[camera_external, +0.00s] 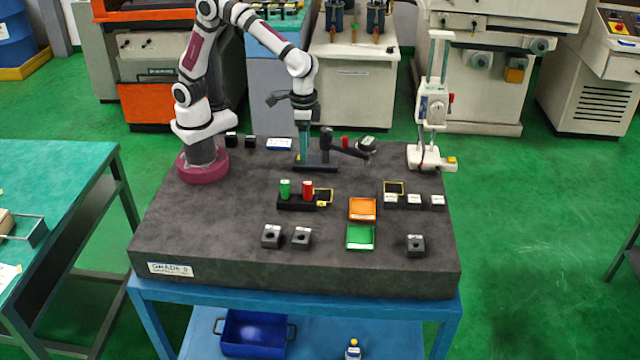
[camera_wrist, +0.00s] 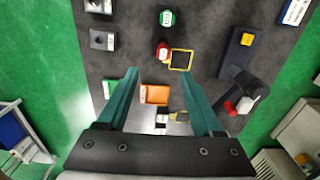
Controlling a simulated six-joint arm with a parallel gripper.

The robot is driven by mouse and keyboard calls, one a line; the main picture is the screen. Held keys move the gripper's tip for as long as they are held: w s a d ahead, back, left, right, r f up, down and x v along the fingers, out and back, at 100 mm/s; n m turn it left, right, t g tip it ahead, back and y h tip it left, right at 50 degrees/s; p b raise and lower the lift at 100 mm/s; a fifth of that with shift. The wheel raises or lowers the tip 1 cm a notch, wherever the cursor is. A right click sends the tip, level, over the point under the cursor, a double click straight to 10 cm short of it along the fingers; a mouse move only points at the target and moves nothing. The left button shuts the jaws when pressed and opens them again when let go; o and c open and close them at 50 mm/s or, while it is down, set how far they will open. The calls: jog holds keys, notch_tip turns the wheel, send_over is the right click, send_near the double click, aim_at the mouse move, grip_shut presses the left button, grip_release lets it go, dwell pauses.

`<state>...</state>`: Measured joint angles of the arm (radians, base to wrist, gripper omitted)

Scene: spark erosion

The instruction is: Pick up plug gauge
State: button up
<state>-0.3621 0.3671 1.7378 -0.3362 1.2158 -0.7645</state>
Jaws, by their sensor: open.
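A green cylinder (camera_external: 285,189) and a red cylinder (camera_external: 307,190) stand upright in a black holder (camera_external: 290,205) near the middle of the dark slab; they look like the plug gauges. The wrist view shows the green one's labelled top (camera_wrist: 167,18) and the red one's top (camera_wrist: 163,50) from above. My gripper (camera_external: 304,160) points down behind them, above the slab and apart from both. In the wrist view its two teal fingers (camera_wrist: 160,73) are spread, with nothing held. The red top lies just beyond the fingertips, and the green top farther away.
An orange tray (camera_external: 362,209) and green tray (camera_external: 360,237) lie right of the holder. Dark blocks (camera_external: 271,236) stand at the front. A black stand with an arm (camera_external: 327,145) is close to my gripper. A white gauge stand (camera_external: 431,110) is at back right.

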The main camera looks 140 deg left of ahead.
aim_at(307, 183)
jog(key=f, duration=1.5)
jog(key=shift+a, duration=0.4)
grip_shut()
